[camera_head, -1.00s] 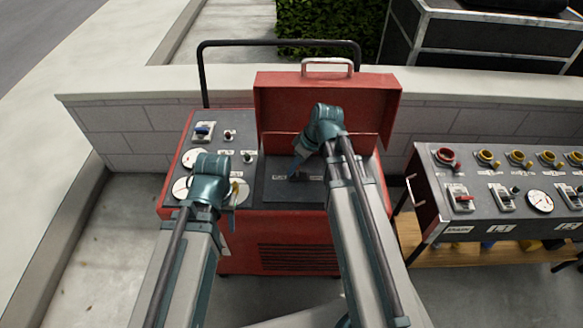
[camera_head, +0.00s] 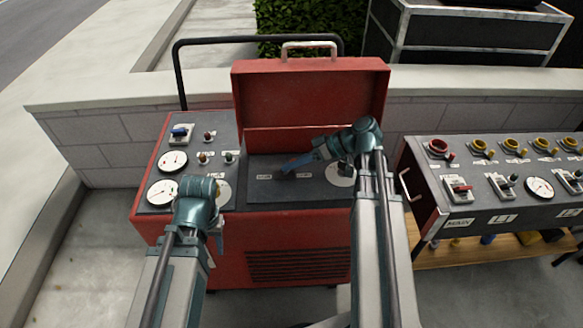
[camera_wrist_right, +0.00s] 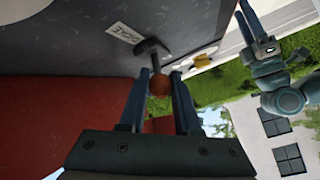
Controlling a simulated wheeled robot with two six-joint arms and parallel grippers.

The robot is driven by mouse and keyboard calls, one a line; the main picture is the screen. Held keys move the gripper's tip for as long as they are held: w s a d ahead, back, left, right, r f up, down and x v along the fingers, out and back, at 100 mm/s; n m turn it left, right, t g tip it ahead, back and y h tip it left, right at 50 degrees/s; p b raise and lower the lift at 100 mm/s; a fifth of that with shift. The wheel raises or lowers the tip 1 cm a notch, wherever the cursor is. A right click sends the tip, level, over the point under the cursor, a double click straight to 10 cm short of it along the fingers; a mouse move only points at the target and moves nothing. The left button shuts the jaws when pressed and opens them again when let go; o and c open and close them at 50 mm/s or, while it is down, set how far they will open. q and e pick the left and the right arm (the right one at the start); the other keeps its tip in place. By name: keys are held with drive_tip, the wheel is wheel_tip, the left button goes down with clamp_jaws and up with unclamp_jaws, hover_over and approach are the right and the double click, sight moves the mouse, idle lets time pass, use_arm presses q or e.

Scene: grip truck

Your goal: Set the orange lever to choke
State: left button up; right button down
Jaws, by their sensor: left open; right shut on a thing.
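The orange lever (camera_wrist_right: 160,84) shows in the right wrist view as a round orange knob on a dark stem. It stands on the dark panel (camera_head: 330,188) of the red machine. My right gripper (camera_head: 286,170) reaches in from the right in the head view, low over this panel between two small white labels. In the right wrist view its fingers (camera_wrist_right: 161,80) are shut on the orange knob. In the head view the knob is hidden. My left gripper (camera_head: 218,232) is open and empty near the machine's front left edge, away from the lever.
The red lid (camera_head: 312,98) stands open behind the panel. Gauges and switches (camera_head: 180,133) fill the machine's left panel. A second console (camera_head: 500,190) with several knobs stands to the right. A low wall (camera_head: 90,140) runs behind.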

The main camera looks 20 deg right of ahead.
drive_tip(key=shift+s+f, duration=0.1)
idle(0.4)
drive_tip(key=c, duration=0.6)
unclamp_jaws()
drive_tip(key=shift+d, duration=0.1)
drive_tip(key=shift+d+r+p, duration=0.25)
drive_tip(key=shift+r+p, duration=0.05)
drive_tip(key=shift+r, duration=0.05)
drive_tip(key=p+v, duration=0.5)
drive_tip(key=v, duration=0.6)
drive_tip(key=shift+s+d+f+p, duration=0.1)
drive_tip(key=shift+s+p, duration=0.05)
drive_tip(key=shift+p, duration=0.25)
